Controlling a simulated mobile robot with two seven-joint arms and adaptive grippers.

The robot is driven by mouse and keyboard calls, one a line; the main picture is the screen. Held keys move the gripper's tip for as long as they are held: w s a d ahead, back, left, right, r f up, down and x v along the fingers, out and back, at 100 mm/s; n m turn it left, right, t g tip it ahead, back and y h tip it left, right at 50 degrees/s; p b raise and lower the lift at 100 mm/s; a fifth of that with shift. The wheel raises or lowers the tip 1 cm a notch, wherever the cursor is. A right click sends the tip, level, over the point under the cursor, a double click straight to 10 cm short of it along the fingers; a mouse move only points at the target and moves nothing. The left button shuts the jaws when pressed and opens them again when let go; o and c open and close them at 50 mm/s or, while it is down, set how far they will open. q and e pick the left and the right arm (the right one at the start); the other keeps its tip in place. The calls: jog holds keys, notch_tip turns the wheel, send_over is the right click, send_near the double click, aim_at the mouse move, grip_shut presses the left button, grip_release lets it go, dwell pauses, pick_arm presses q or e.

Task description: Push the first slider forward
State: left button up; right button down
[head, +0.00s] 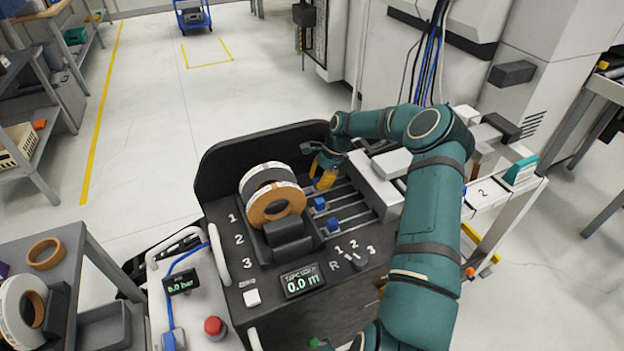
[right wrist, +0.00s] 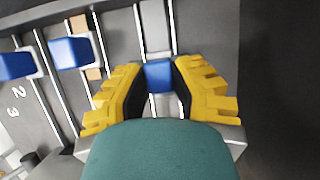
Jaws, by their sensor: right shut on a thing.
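My right gripper (head: 326,178) has yellow fingers and reaches down to the slider rails (head: 345,206) on the black machine. In the right wrist view its fingers (right wrist: 158,85) are shut on the first slider (right wrist: 158,75), a blue block, one finger on each side. This slider is mostly hidden in the head view. The second blue slider (head: 320,203) and the third (head: 333,224) stand free on the nearer rails. They also show in the right wrist view as the second (right wrist: 72,52) and the third (right wrist: 15,66). My left gripper is out of view.
Tape rolls (head: 273,195) stand on the machine left of the rails, beside painted numbers. A display (head: 303,281) reads 0.0 m. A black curved guard (head: 225,160) rises behind. A red button (head: 213,325) sits front left.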

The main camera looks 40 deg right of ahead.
jog(key=shift+s+d+f, duration=0.15)
jog(key=shift+s+d, duration=0.2)
jog(key=shift+d, duration=0.35)
jog(key=c, duration=0.8)
grip_release()
jog(key=shift+w, duration=0.1)
jog(key=shift+d+r, duration=0.1)
jog(key=shift+r, duration=0.25)
jog(key=v, duration=1.1)
jog(key=shift+r, duration=0.25)
